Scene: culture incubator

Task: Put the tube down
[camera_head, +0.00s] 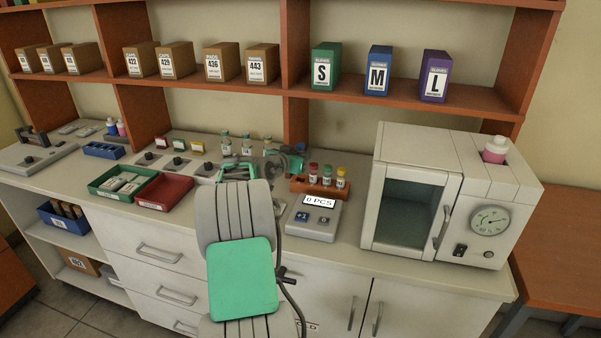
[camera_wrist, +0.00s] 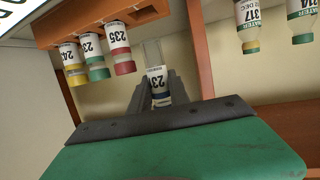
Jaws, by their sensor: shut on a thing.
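My gripper (camera_wrist: 158,92) is shut on a tube (camera_wrist: 156,76) with a white numbered label and a dark blue cap. The wrist view is inverted, so the caps point down in it. An orange-brown rack (camera_wrist: 110,22) beside the held tube carries three tubes: one yellow-capped (camera_wrist: 73,62), one green-capped (camera_wrist: 94,57) and one red-capped (camera_wrist: 120,50). In the head view the rack (camera_head: 318,189) is just right of my gripper, at the back of the counting scale (camera_head: 312,220), whose display reads 0 PCS. My arm hides much of the held tube there.
More tubes (camera_head: 246,145) stand at the back; two show in the wrist view (camera_wrist: 249,25). A white incubator (camera_head: 405,205) stands right of the scale. Green (camera_head: 102,193) and red (camera_head: 152,205) trays lie left. A shelf (camera_head: 405,95) with boxes hangs above the counter.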

